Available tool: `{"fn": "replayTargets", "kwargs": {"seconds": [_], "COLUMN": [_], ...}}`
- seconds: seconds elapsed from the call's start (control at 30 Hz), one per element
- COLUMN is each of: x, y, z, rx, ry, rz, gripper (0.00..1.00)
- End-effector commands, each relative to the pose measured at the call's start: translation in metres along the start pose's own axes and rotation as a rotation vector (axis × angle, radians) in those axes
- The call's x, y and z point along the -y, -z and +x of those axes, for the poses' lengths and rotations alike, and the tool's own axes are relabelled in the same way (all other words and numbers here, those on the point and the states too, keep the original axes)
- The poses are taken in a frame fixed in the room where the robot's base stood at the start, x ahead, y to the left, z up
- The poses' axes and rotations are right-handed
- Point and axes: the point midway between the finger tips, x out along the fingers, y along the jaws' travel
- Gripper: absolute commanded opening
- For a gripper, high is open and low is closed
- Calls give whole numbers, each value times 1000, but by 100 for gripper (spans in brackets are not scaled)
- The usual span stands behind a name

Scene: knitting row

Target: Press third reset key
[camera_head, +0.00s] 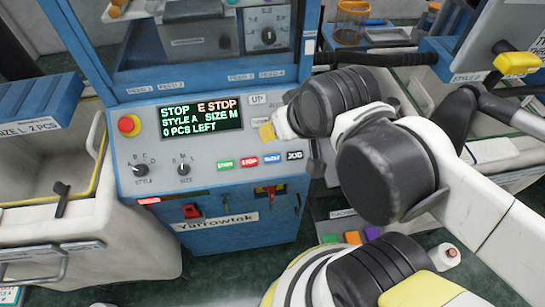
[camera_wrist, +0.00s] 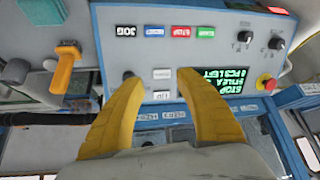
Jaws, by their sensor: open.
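The blue key (camera_head: 272,160), its small label too blurred to read surely, is third in the panel's row, between the red key (camera_head: 249,162) and the black JOG key (camera_head: 294,155). It also shows in the upside-down wrist view (camera_wrist: 154,31). My gripper (camera_head: 267,131) is at the panel's upper right, partly hidden behind my wrist. In the wrist view its yellow fingers (camera_wrist: 160,78) are spread apart with nothing between them, pointing toward the panel. The blue key lies beyond the fingertips, uncovered.
The display (camera_head: 200,117) reads STOP, E STOP, STYLE A, SIZE M, 0 PCS LEFT. A red mushroom button (camera_head: 129,125) is at its left, with two selector knobs below. The green key (camera_head: 225,165) is leftmost. In the wrist view, an orange-handled lever (camera_wrist: 65,65) stands left of the fingers.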

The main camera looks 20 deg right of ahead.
Motion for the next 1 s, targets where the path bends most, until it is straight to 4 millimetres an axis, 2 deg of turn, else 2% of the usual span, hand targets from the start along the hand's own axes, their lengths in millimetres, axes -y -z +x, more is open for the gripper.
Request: {"fn": "replayTargets", "kwargs": {"seconds": [0.03,0.1,0.13,1.0], "x": [0,0,0,0], "y": [0,0,0,0], "z": [0,0,0,0], "rx": [0,0,0,0], "ry": [0,0,0,0], "rz": [0,0,0,0], "gripper": [23,2,0,0]}}
